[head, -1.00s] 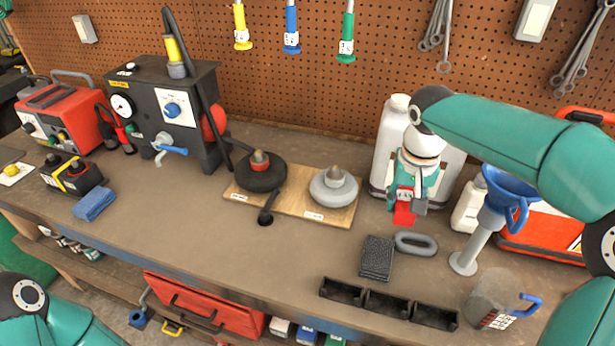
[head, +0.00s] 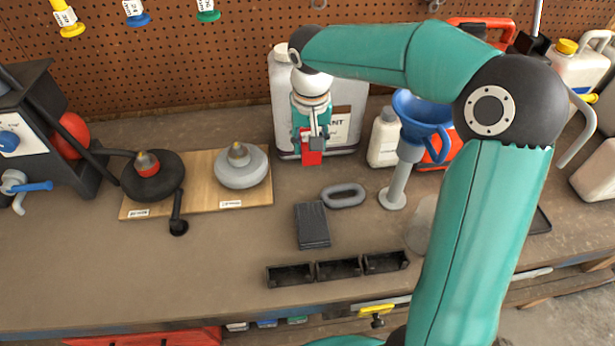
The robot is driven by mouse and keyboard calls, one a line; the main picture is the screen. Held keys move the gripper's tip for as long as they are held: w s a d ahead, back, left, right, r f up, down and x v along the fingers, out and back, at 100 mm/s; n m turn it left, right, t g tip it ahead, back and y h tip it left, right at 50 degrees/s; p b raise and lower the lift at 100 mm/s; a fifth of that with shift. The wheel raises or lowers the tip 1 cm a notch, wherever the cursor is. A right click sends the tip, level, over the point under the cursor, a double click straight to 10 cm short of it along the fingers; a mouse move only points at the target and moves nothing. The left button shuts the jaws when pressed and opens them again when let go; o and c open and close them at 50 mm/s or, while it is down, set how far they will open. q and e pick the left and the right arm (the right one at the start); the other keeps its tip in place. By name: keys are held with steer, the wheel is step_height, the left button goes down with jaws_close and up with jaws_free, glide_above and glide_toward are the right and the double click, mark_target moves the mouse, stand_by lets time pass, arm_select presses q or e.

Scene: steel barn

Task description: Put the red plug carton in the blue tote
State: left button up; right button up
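The red plug carton (head: 312,157) is a small red box in the fingers of my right gripper (head: 312,138). The gripper points down and looks shut on it, in front of the large white jug (head: 345,92). The carton appears held above the bench, though its exact height is hard to tell. My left gripper is not in view. I see no blue tote in this view.
A grey ring (head: 343,195), a dark ribbed pad (head: 312,226) and a black three-part tray (head: 338,269) lie in front. A blue funnel (head: 422,112) on a stand and a small white bottle (head: 384,138) are close on the right. The bench's front left is clear.

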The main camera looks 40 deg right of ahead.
mark_target(309, 187)
step_height(309, 187, down, 12)
steer(key=shift+s+f, duration=0.1)
stand_by(0.4)
steer(key=shift+f, duration=0.1)
steer(key=o, duration=1.2)
steer(key=shift+c, duration=0.2)
